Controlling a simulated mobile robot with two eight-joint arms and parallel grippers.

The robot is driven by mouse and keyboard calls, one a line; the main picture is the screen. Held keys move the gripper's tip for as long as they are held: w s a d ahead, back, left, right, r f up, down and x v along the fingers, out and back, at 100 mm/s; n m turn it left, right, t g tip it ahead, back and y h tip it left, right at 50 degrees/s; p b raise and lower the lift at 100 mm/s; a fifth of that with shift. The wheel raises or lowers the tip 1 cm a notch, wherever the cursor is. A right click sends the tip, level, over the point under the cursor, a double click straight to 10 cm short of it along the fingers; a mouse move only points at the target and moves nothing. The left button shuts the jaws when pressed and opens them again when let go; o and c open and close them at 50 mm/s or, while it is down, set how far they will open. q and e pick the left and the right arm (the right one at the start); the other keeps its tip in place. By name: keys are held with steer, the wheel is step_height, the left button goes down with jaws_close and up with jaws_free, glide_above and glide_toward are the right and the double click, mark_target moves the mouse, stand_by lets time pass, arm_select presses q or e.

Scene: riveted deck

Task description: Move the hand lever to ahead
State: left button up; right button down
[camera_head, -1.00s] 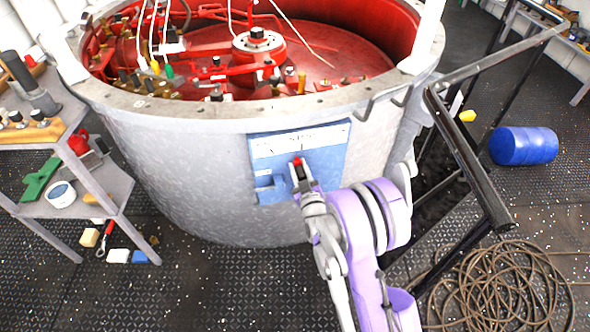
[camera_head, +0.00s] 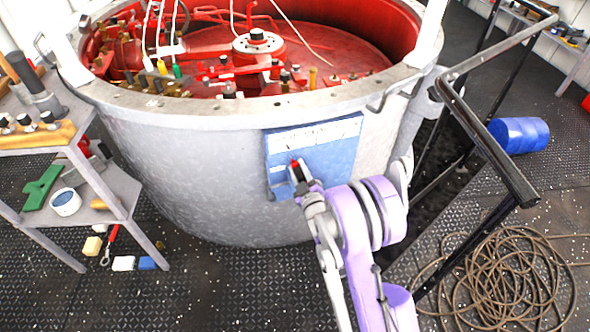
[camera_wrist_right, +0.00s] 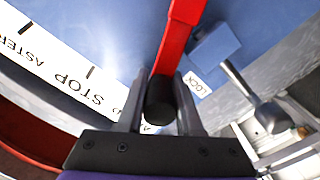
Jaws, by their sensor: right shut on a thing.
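The hand lever (camera_wrist_right: 178,40) is a red bar with a dark round knob (camera_wrist_right: 160,103), in front of a blue panel (camera_head: 330,155) on the grey drum's side. My right gripper (camera_head: 297,176) is shut on the knob; in the right wrist view its fingers (camera_wrist_right: 160,108) stand on both sides of it. A white scale strip (camera_wrist_right: 75,85) there reads ASTERN and STOP. The knob and fingers are past STOP, over a label starting with A that they mostly hide. In the head view the lever's red part (camera_head: 295,163) shows at the panel's left. My left gripper is out of view.
A blue block with a LOCK label (camera_wrist_right: 195,83) sits beside the lever. The open drum (camera_head: 190,150) has a red interior. A black railing (camera_head: 490,150), coiled rope (camera_head: 500,280) and blue barrel (camera_head: 520,135) are to the right. A shelf (camera_head: 110,195) stands left.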

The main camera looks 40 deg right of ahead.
steer(key=shift+a+f, duration=0.15)
steer(key=shift+a, duration=0.05)
steer(key=c, duration=0.6)
jaws_free()
